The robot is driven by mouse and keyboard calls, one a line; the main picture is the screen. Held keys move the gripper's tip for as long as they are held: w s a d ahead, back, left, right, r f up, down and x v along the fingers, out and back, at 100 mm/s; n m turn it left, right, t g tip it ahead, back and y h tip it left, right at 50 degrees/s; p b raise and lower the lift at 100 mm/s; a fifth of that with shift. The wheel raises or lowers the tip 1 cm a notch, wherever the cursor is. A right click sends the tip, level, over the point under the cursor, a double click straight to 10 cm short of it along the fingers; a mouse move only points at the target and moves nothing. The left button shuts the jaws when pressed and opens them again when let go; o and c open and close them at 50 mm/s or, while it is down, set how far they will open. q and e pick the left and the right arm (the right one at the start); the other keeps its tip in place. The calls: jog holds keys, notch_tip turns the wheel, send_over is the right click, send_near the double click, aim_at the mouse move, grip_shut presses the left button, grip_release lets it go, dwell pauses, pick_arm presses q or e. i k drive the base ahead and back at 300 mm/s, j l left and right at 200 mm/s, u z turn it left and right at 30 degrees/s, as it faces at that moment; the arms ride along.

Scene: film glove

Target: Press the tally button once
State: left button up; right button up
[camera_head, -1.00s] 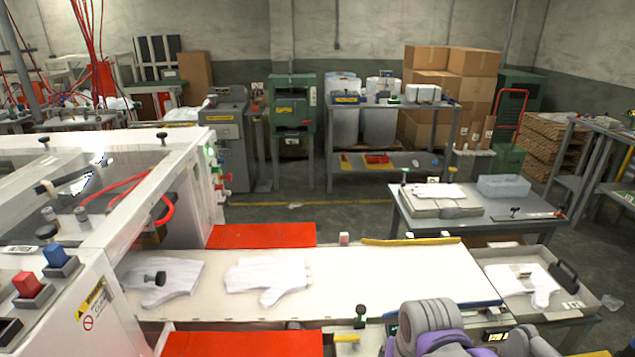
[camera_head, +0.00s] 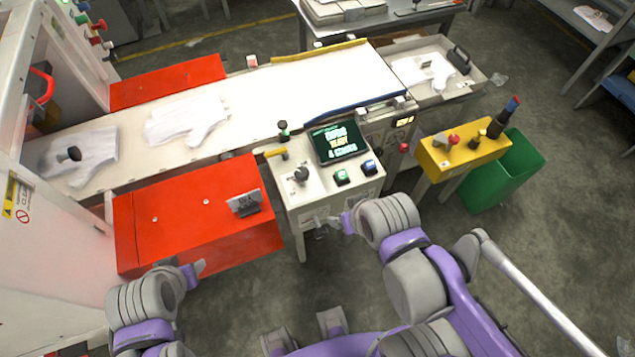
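A white control console (camera_head: 330,195) stands at the front edge of the conveyor. On its top are a small lit screen (camera_head: 339,142), a green button (camera_head: 342,177), a blue button (camera_head: 369,167) and a dark knob (camera_head: 301,175). I cannot read which one is the tally button. My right gripper (camera_head: 324,225) is in front of the console, below the button panel; whether it touches the console is unclear. My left gripper (camera_head: 200,268) is by the front edge of the red panel, left of the console. The fingers of both are too small to judge.
The white conveyor (camera_head: 300,78) carries two white gloves (camera_head: 187,120). A red panel (camera_head: 165,212) lies left of the console. A yellow stand (camera_head: 460,160) with a red button and a green bin (camera_head: 510,175) are at right. A tray (camera_head: 435,98) sits at the conveyor's end.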

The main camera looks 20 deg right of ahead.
aim_at(370, 165)
jog(key=l+z, duration=0.25)
jog(key=z, duration=0.2)
jog(key=l+z, duration=0.25)
jog(key=z, duration=0.25)
